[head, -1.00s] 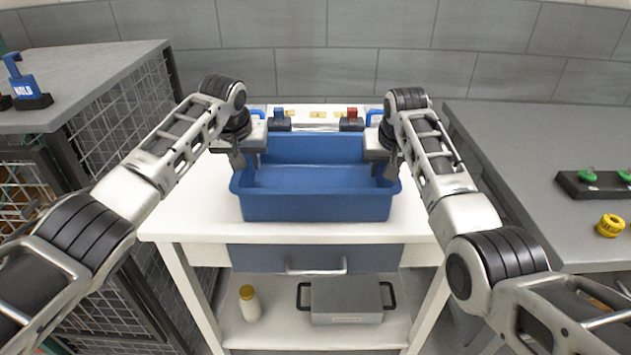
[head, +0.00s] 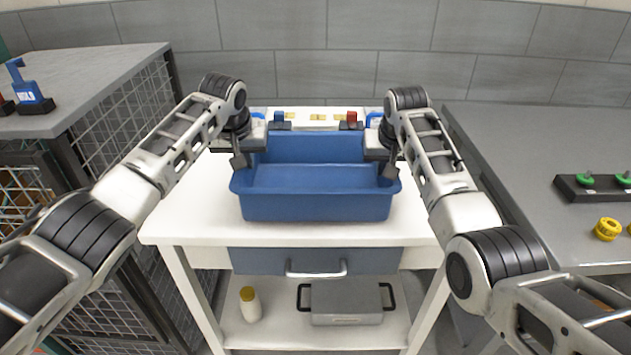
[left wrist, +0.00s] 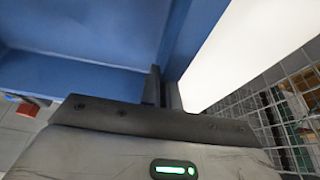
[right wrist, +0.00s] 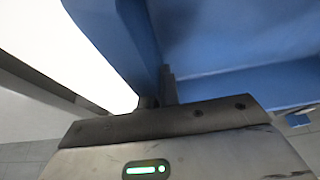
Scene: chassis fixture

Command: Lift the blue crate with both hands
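The blue crate (head: 316,207) is upright and empty, above the middle of the white table (head: 190,215). Any gap under it is hard to see. My left gripper (head: 240,160) is at the crate's left wall; in the left wrist view its fingers (left wrist: 164,92) lie close on both sides of the blue wall. My right gripper (head: 389,165) is at the right wall; in the right wrist view its fingers (right wrist: 160,92) pinch that wall likewise. Both grippers look shut on the crate, and the fingertips are partly hidden.
Behind the crate is a white fixture with a blue block (head: 279,119) and a red block (head: 351,118). A grey counter (head: 520,160) stands right, a mesh-sided bench (head: 90,75) left. A bottle (head: 250,305) and a grey case (head: 346,302) are on the lower shelf.

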